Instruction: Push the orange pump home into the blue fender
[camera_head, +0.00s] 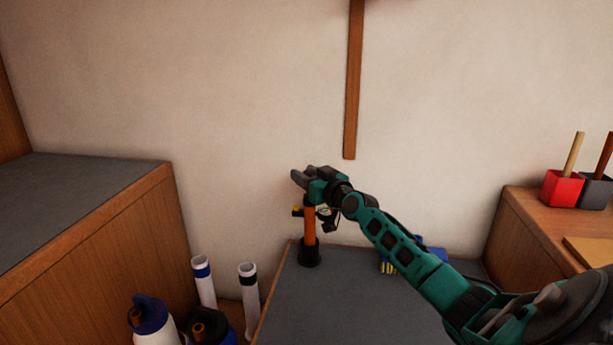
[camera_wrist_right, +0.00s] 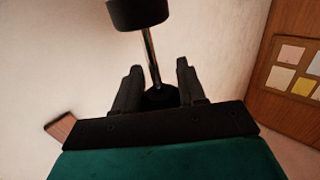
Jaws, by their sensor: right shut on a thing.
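The orange pump (camera_head: 310,224) stands upright near the far left edge of the grey-topped cabinet, with a black foot at its lower end. My right gripper (camera_head: 302,178) is at its upper end, pointing left, and is shut on it. In the right wrist view, a metal rod with a black end (camera_wrist_right: 138,12) runs between the fingers (camera_wrist_right: 155,88); the orange body does not show there. My left gripper is out of view.
White rolls (camera_head: 203,282) stand in the gap left of the cabinet (camera_head: 345,305). A blue thing (camera_head: 435,252) lies partly hidden behind my right arm. Red (camera_head: 562,188) and dark holders stand at right. A wooden strip (camera_head: 353,90) hangs on the wall.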

